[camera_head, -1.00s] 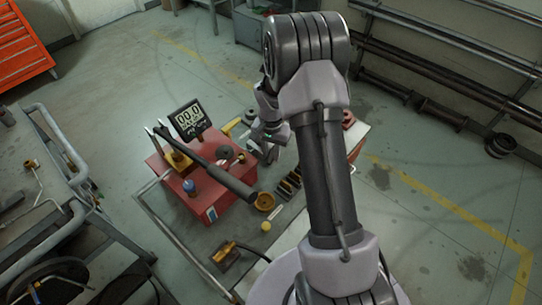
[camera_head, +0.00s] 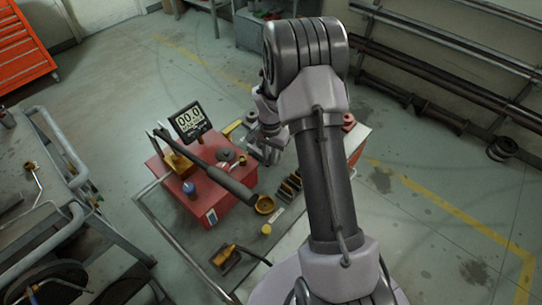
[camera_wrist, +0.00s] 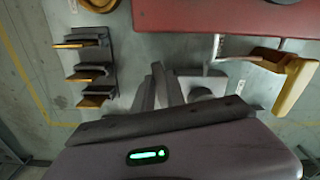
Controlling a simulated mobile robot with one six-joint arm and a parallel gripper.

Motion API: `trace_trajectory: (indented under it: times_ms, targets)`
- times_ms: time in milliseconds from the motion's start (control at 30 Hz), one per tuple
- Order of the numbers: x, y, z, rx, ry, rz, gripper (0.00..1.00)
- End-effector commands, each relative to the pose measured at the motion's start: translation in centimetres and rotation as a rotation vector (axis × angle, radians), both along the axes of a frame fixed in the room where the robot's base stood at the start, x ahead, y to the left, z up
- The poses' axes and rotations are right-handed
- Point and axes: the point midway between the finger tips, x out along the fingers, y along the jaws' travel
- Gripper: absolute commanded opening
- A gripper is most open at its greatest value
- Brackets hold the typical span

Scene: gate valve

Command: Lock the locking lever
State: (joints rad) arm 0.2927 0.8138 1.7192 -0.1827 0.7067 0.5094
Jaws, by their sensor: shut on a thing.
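My gripper (camera_wrist: 165,86) shows in the wrist view with its two grey fingers close together, shut on a grey part that is mostly hidden between them. In the head view my gripper (camera_head: 266,145) is partly behind my arm, just right of the red box (camera_head: 212,200). A pale grey block (camera_wrist: 208,84) is right beside the fingers in the wrist view. A yellow handle (camera_wrist: 296,86) stands further right, apart from the fingers; a yellow part also shows in the head view (camera_head: 231,128). I cannot tell for certain which part is the locking lever.
A display (camera_head: 188,121) and a long dark bar (camera_head: 223,178) are on the red box. A rack of yellow-edged pieces (camera_wrist: 91,70) stands left of the fingers in the wrist view. Open floor is on the right.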

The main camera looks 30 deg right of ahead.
Motion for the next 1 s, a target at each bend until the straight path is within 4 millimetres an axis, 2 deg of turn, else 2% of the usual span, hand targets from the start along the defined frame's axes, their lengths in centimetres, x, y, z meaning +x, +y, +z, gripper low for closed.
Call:
trace_trajectory:
  times_ms: [33,67,100,333,467,1000]
  targets:
    - [0.0,0.0,0.0,0.001,0.001,0.000,0.00]
    - [0.0,0.0,0.0,0.001,0.001,0.000,0.20]
    - [0.0,0.0,0.0,0.000,0.000,0.000,0.25]
    - [0.0,0.0,0.0,0.000,0.000,0.005,0.25]
    - [-0.3,-0.3,0.7,0.001,-0.001,0.108,0.25]
    - [-0.3,-0.3,15.7,-0.001,-0.003,0.130,0.25]
